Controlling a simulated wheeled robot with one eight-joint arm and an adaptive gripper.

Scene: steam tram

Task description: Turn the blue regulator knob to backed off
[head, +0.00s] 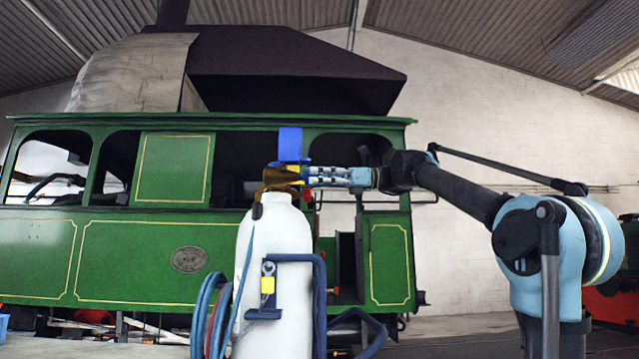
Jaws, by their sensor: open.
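A blue block-like part, which looks like the regulator knob (290,141), stands up above the brass-coloured fitting (281,178) on top of a white cylinder (272,250). My gripper (304,175) reaches in from the right, level with the fitting and just below the blue part. Its jaws are open. The fingertips overlap the fitting and a small yellow piece in the picture, so I cannot tell whether they touch anything. The knob's turned position and any markings are too small to read.
Blue and red hoses (206,310) hang at the cylinder's left, and a dark blue tube frame (320,300) stands at its right. A green steam tram (140,262) fills the background. Open floor (465,330) shows at the lower right.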

